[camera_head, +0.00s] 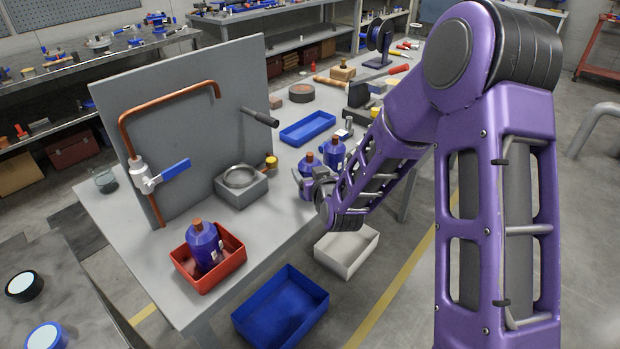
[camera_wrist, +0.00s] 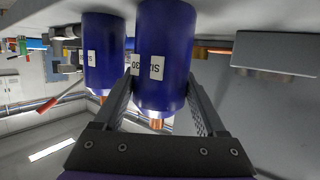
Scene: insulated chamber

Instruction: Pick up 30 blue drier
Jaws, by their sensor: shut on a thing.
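Blue drier with white labels, one reading 30 (camera_wrist: 163,45), sits between my gripper's fingers in the wrist view, which looks upside down. It has a copper stub at its end. My gripper (camera_wrist: 160,90) is shut on it, one finger on each side. In the head view, this drier (camera_head: 308,166) is partly hidden by my gripper (camera_head: 306,184) at the bench's right side. Whether its base touches the bench is unclear. A second blue drier (camera_head: 335,152) stands close behind it; it also shows in the wrist view (camera_wrist: 103,60).
Another blue drier (camera_head: 204,243) sits in a red tray (camera_head: 233,268) at the bench's front. A grey block with a round recess (camera_head: 242,184), a blue tray (camera_head: 307,128) and an upright panel (camera_head: 190,120) are nearby. Blue (camera_head: 281,309) and white (camera_head: 347,250) bins stand below the edge.

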